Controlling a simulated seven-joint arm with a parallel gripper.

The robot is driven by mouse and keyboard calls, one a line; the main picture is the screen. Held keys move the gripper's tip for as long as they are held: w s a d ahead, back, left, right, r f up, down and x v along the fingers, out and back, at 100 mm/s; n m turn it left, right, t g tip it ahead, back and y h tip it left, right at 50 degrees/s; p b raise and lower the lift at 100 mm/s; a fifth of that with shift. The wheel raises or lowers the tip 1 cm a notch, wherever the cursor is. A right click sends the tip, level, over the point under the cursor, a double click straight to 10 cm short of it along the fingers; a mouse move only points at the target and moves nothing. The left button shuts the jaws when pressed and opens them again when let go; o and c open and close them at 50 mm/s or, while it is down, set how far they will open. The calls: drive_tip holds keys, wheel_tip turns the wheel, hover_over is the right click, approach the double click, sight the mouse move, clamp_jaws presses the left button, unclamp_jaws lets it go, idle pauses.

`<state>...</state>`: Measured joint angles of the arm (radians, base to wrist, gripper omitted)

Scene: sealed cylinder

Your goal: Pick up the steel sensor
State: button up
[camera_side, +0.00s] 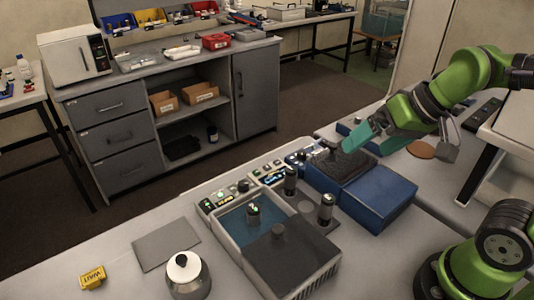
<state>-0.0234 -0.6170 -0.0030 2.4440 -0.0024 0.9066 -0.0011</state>
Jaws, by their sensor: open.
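I cannot tell for certain which thing is the steel sensor. Two dark-topped metallic cylinders stand upright on a dark holder: a rear cylinder (290,181) and a front cylinder (326,208). A small cylinder with green lights (254,212) stands in the blue-lined basin (232,222) to their left. My gripper (369,142), with teal fingers, is open at the upper right. It appears above or behind the blue box with a dark insert (343,166), apart from the cylinders. Its fingers look empty.
A dark lid with a knob (278,252) covers the basin's front part. A blue box (379,198) sits right of the cylinders. A white-topped metal container (187,275), grey mat (165,244) and yellow block (93,277) lie at left.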

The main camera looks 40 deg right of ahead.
drive_tip(key=shift+s+d+r, duration=0.1)
drive_tip(key=shift+s+d, duration=0.05)
drive_tip(key=shift+s, duration=0.5)
drive_tip(key=shift+s+r+t, duration=0.15)
drive_tip(key=shift+s+t, duration=0.05)
drive_tip(key=shift+t, duration=0.2)
drive_tip(key=shift+c, duration=0.8)
drive_tip(key=shift+d+r, duration=0.1)
drive_tip(key=shift+r, duration=0.1)
drive_tip(key=shift+c, duration=1.2)
drive_tip(key=c, duration=0.3)
